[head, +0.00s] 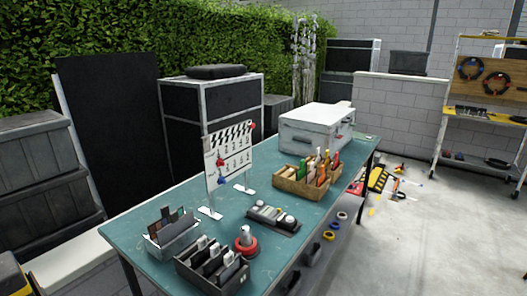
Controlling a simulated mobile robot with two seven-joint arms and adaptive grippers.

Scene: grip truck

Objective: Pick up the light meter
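No single object is clearly the light meter at this size. A dark flat tray (272,220) near the middle of the teal table (188,202) holds several small devices with pale rounded parts, which could include it. A black divided box (212,268) at the near edge holds several dark and white-topped items that I cannot identify. Neither of my grippers shows in the head view.
A clapperboard (229,160) stands upright on white feet. A red-based object (246,242), a grey bin (172,234), a wooden crate (307,179) of bottles and a white case (315,128) share the table. Floor at right is mostly open; tools (395,186) lie beyond the table.

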